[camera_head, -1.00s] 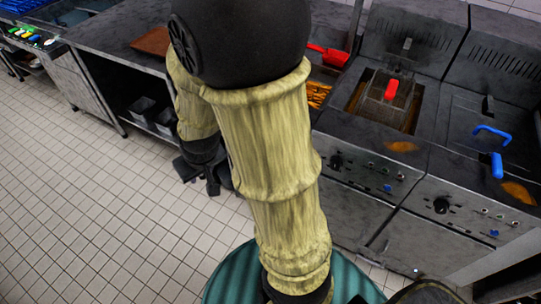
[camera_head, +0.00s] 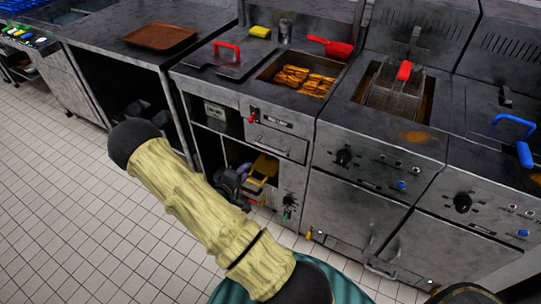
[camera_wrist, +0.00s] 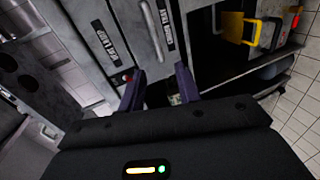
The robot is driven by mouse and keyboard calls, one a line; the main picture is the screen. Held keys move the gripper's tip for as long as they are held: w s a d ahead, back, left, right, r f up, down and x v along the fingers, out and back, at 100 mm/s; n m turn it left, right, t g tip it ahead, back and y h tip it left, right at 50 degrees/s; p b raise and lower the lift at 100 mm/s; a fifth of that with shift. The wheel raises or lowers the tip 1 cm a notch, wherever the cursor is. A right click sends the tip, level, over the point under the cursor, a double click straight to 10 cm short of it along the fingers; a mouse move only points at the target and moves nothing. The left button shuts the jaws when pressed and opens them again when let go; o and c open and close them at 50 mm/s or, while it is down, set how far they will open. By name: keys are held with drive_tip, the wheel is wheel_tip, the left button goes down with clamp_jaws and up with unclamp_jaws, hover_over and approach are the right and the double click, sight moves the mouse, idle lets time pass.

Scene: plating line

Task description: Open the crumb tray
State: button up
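The crumb tray is a steel drawer front (camera_head: 276,142) below the counter in the head view, with a bar handle and a dark label. It looks closed. In the wrist view, its silver handle (camera_wrist: 151,20) is at the top, beside a black label (camera_wrist: 165,28) whose lettering is hard to read. My gripper (camera_wrist: 160,88) has its two dark fingers apart, with nothing seen between them, and points toward the cabinet. The fingers are short of the handle and below it in the wrist view. In the head view, my gripper (camera_head: 230,183) is partly hidden behind my arm, low before the cabinet.
An open shelf (camera_head: 205,150) lies left of the drawer, and a yellow item (camera_head: 264,168) sits below. A fryer basket (camera_head: 395,95) stands right. A brown tray (camera_head: 160,37) lies on the left counter. The tiled floor at left is clear.

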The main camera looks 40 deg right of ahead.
sight(271, 149)
drive_tip(key=shift+s+d+f+n+h, duration=0.15)
drive_tip(key=shift+s+d+n+h, duration=0.15)
drive_tip(key=shift+h, duration=0.1)
drive_tip(key=shift+d, duration=0.1)
drive_tip(key=x, duration=1.7)
drive_tip(key=shift+w+d, duration=0.1)
drive_tip(key=shift+d, duration=0.05)
clamp_jaws()
